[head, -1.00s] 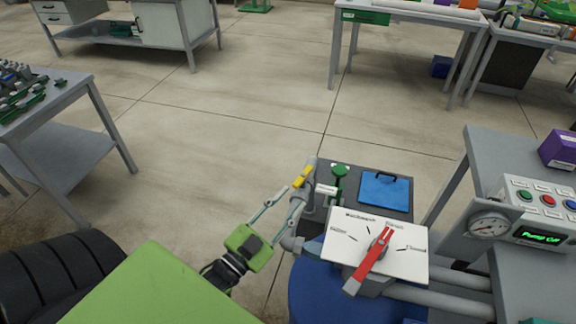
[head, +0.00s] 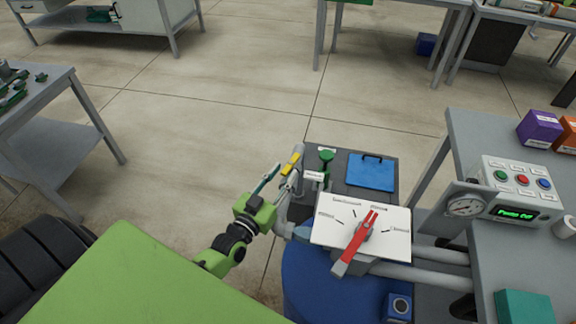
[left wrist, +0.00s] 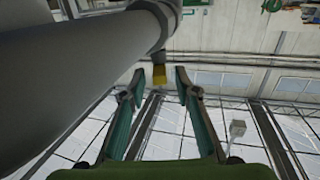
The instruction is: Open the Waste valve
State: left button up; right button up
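A yellow valve handle (head: 291,162) sits at the upper end of a grey pipe (head: 281,212), left of the dark skid top. It also shows in the left wrist view (left wrist: 159,74), just beyond and between the fingertips. My left gripper (head: 279,175) is open and empty, close to the handle on its near left side; I cannot tell whether a finger touches it. The fingers also show spread in the left wrist view (left wrist: 155,84). A white label (head: 314,176) near the pipe is too small to read. My right gripper is not in view.
A white dial plate (head: 330,234) with a red lever (head: 355,244) stands right of the pipe, above a blue drum (head: 303,285). A green knob (head: 326,156) and a blue lidded box (head: 371,173) are behind.

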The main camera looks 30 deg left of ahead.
aim_at(289, 167)
pick_arm(q)
jog(key=shift+w, duration=1.75)
grip_shut()
jog(key=shift+d+r+n+y+p, duration=0.1)
jog(key=shift+r+n+y+p, duration=0.1)
jog(key=shift+n+y+p, duration=0.35)
jog(key=shift+y+p, duration=0.35)
jog(key=shift+y, duration=0.1)
jog(key=shift+f, duration=0.1)
grip_release()
